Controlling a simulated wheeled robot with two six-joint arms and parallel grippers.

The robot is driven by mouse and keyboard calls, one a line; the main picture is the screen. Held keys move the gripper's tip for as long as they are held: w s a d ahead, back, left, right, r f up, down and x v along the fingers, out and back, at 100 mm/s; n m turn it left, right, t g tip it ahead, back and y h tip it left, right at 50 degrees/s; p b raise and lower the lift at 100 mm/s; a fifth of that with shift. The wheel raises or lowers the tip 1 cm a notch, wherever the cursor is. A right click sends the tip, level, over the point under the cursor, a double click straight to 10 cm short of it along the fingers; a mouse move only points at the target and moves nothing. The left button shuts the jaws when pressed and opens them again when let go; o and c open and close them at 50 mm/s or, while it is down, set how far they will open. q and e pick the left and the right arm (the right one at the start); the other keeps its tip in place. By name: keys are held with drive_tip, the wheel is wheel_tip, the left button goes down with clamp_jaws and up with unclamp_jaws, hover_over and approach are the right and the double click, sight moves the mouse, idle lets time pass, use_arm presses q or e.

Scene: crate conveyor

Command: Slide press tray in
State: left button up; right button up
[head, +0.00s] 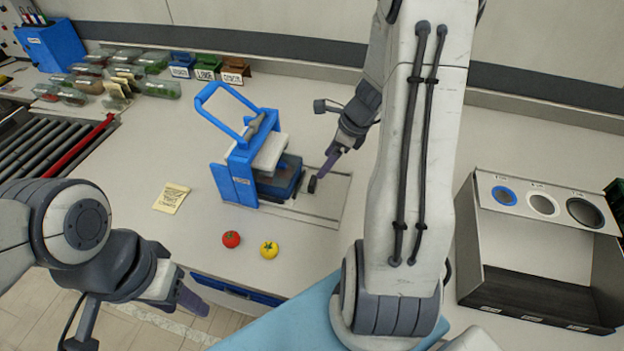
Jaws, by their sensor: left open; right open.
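The blue press (238,178) stands upright on the counter, with its looped blue lever raised. Its press tray (287,181), dark blue, sits low in the frame under a pale block and partly sticks out on the right side. A small black knob (312,185) is at the tray's outer end. My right gripper (328,168) is open, just above and right of the knob; I cannot tell whether it touches. My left gripper (192,301) is open and empty, low at the left beyond the counter's front edge, away from the press.
A red tomato (231,239) and a yellow tomato (269,249) lie in front of the press. A note (171,198) lies left of it. A roller conveyor (45,145) is at the left. A grey box with round openings (540,245) stands at the right. My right arm hides the counter's middle.

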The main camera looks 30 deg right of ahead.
sight(313, 180)
drive_tip(key=b+x, duration=0.1)
drive_tip(key=x, duration=0.9)
drive_tip(key=shift+b, duration=0.4)
clamp_jaws()
